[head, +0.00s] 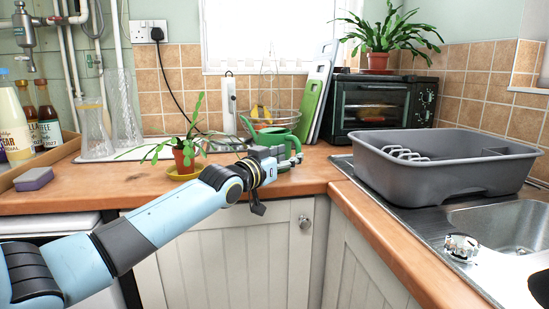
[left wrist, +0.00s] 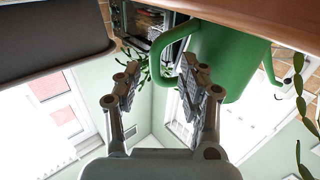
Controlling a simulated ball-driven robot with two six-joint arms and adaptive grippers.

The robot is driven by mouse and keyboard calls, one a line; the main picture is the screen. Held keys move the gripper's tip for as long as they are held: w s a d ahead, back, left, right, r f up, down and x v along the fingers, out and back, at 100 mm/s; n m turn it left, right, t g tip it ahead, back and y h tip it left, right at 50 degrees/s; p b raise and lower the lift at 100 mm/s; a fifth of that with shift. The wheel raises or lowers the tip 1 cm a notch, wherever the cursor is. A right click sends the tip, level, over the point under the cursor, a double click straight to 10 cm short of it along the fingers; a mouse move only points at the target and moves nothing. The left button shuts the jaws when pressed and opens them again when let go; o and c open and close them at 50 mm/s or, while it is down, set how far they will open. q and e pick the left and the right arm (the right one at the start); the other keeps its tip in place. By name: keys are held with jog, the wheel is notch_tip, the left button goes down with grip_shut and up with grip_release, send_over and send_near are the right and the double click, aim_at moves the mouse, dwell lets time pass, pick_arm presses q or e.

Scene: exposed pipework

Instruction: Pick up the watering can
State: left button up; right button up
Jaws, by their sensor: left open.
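The green watering can (head: 280,137) stands on the wooden counter near the back corner, partly hidden behind my left gripper (head: 292,160). In the left wrist view the can (left wrist: 232,58) appears upside down, with its curved handle (left wrist: 160,55) toward the gripper. My left gripper (left wrist: 160,82) is open, with one finger on each side of the handle in that view. The right-hand finger overlaps the can's body in the picture; I cannot tell whether it touches. My right gripper is not in view.
A potted plant (head: 184,150) on a yellow saucer stands left of the can. A wire fruit basket (head: 285,115), chopping boards (head: 318,95) and a toaster oven (head: 384,104) are behind. A grey basin (head: 440,180) sits at right by the sink (head: 505,222).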

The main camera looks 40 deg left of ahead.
pick_arm(q)
jog(key=w, duration=0.1)
jog(key=w+b, duration=0.1)
jog(key=w, duration=0.1)
jog(key=w+b, duration=0.1)
jog(key=shift+w+d+f, duration=0.25)
jog(key=shift+w+f, duration=0.05)
jog(key=shift+r, duration=0.15)
grip_shut()
